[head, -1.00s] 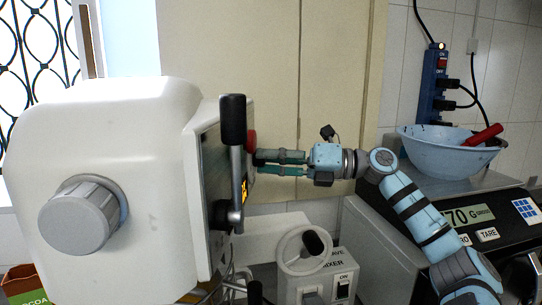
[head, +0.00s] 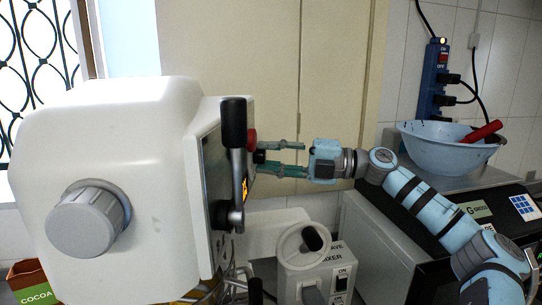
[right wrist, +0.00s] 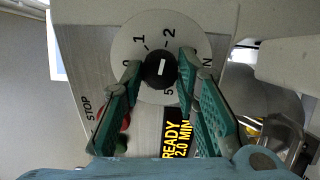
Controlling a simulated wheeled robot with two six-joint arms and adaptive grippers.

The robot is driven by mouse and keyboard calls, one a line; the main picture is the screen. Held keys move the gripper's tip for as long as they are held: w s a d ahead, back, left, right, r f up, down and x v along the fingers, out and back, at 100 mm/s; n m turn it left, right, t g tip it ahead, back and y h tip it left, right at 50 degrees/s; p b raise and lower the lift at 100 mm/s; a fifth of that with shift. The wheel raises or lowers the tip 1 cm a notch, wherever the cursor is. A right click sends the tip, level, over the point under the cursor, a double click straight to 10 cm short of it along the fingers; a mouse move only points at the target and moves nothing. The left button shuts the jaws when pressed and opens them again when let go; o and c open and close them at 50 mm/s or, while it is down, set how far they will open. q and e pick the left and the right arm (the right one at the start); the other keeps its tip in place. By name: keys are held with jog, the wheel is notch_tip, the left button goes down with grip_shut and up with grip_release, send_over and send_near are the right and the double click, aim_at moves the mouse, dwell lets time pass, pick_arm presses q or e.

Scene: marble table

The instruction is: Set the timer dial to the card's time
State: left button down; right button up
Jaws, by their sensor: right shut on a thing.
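The timer dial's black knob (right wrist: 161,70) sits on a white disc (right wrist: 125,45) marked with numbers in the right wrist view. Its white mark stands upright, toward the 2. In the head view the black knob (head: 259,156) shows on the white mixer's (head: 140,130) side face, at the tips of my right gripper (head: 272,157). My left gripper is out of view.
A black-handled lever (head: 234,125) stands before the mixer's side face, close to the gripper. A red button (head: 251,139) is by the dial. A scale with a blue bowl (head: 447,150) is at the right.

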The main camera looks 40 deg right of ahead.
dwell(0.3)
jog(key=o, duration=1.2)
jog(key=shift+c, duration=0.2)
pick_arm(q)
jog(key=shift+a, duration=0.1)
